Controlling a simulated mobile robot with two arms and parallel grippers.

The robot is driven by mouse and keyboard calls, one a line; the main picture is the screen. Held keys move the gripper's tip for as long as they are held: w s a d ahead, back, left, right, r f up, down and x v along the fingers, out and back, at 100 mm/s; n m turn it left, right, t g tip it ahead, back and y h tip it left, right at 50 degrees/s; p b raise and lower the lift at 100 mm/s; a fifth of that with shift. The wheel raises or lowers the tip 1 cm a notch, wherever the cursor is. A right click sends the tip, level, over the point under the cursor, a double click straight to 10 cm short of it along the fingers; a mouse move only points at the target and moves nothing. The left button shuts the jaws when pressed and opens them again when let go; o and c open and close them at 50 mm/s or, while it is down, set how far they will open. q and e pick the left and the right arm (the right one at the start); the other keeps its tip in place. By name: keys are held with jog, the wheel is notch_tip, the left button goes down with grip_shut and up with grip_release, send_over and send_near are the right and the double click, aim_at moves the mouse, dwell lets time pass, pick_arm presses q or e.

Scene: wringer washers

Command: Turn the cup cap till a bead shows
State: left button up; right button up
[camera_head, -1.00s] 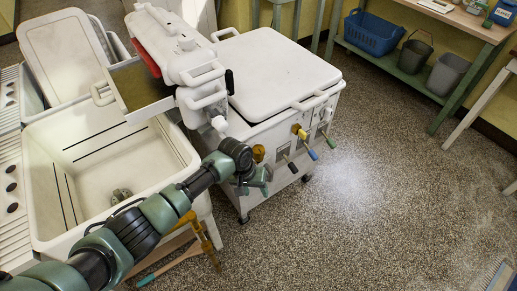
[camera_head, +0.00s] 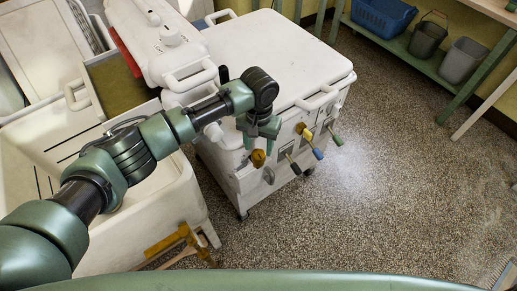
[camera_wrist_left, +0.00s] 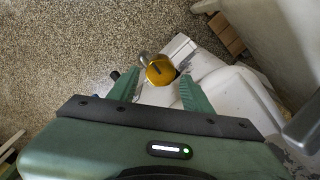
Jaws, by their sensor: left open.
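The cup cap (camera_head: 258,158) is a small amber-yellow knob on the near left corner of the white washer (camera_head: 265,60). In the left wrist view the cap (camera_wrist_left: 160,70) shows a dark slot or mark on its face, with a grey metal knob beside it. No bead can be made out. My left gripper (camera_head: 260,132) is open just above the cap. In the wrist view its two green fingers (camera_wrist_left: 160,82) stand either side of the cap with gaps, apparently not touching it. My right gripper is not in view.
Levers with yellow, blue and green parts (camera_head: 316,152) stick out of the washer front, right of the cap. The white wringer (camera_head: 160,40) is above left, over a white tub (camera_head: 140,230). Speckled floor (camera_head: 400,190) is clear at right. A bench with buckets (camera_head: 428,38) stands behind.

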aim_at(259, 154)
pick_arm(q)
notch_tip(259, 154, down, 3)
jog(key=shift+w+r, duration=0.1)
jog(key=shift+w, duration=0.05)
jog(key=shift+f, duration=0.7)
jog(key=c, duration=0.9)
grip_shut()
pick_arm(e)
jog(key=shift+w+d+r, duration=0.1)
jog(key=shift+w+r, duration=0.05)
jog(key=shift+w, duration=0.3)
pick_arm(q)
jog(key=shift+m, duration=0.4)
